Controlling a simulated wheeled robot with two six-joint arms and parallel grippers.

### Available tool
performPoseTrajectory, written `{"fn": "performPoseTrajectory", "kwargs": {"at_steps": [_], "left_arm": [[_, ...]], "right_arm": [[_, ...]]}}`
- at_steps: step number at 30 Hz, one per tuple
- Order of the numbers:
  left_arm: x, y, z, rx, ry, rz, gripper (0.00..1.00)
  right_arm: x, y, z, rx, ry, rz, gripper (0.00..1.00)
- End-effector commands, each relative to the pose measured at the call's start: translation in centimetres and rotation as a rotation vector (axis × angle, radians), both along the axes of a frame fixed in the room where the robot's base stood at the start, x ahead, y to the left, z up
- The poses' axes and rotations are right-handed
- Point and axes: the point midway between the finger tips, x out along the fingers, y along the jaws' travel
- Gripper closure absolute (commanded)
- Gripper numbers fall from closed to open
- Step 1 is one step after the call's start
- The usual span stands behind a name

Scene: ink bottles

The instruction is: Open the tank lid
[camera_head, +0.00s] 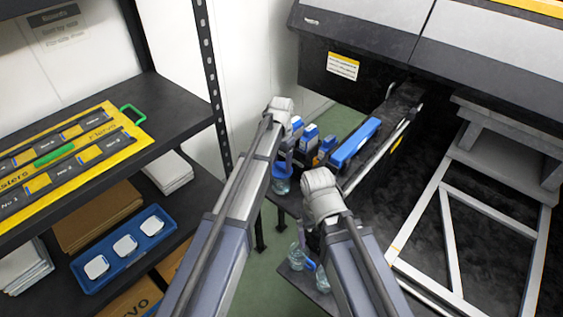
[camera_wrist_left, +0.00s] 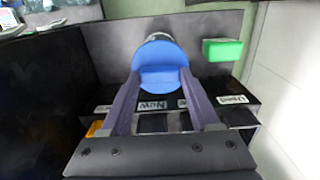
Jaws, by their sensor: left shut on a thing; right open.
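In the left wrist view a rounded blue lid-like piece (camera_wrist_left: 160,68) sits between the fingers of my left gripper (camera_wrist_left: 160,82), which is shut on it. What lies under the piece is hidden. In the head view my left gripper (camera_head: 287,150) is beside a row of small blue-topped units (camera_head: 309,136), and my arm hides part of its grip. I cannot tell whether the blue piece has moved from its seat. My right gripper (camera_head: 306,240) is open, lower in the head view, above the dark ledge near clear bottles (camera_head: 321,279).
A long blue bar (camera_head: 355,143) lies right of the units, beside the large grey machine (camera_head: 365,40). A green block (camera_wrist_left: 222,50) stands right of the blue piece.

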Motion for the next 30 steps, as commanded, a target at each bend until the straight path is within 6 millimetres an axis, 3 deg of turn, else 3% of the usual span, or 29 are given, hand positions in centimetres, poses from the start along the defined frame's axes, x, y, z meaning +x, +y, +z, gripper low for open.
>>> {"fn": "performPoseTrajectory", "kwargs": {"at_steps": [2,9,22,30], "left_arm": [[0.0,0.0,0.0,0.0,0.0,0.0,0.73],[0.0,0.0,0.0,0.0,0.0,0.0,1.0],[0.1,-0.1,0.0,0.005,0.006,-0.001,1.0],[1.7,-1.0,0.7,0.14,0.193,-0.003,1.0]], "right_arm": [[0.0,0.0,0.0,0.0,0.0,0.0,0.0],[0.0,0.0,0.0,0.0,0.0,0.0,0.0],[0.0,0.0,0.0,0.0,0.0,0.0,0.0],[0.0,0.0,0.1,0.0,0.0,0.0,0.0]]}}
